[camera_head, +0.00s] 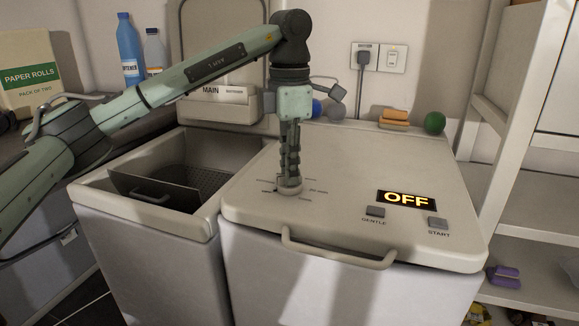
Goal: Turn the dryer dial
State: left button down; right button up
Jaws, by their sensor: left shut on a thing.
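The dryer (340,170) is the closed white toploader on the right, with a lit OFF display (406,199) on its top. The dryer dial (289,189) is a small round knob at the left of that top, with printed marks around it. My left gripper (289,176) points straight down over the dial and is shut on it. The gripper's fingers hide much of the dial, so its pointer position cannot be told. My right gripper is not in view.
A GENTLE button (375,211) and a START button (438,223) lie right of the dial. A handle (338,254) runs along the dryer's front edge. The open washer (142,214) stands to the left. Balls and sponges (394,118) sit at the dryer's back edge. White shelves (520,190) stand at right.

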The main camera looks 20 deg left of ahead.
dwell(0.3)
pick_arm(q)
jog(key=c, duration=1.5)
grip_release()
jog(key=shift+c, duration=0.2)
notch_tip(320, 180, up, 12)
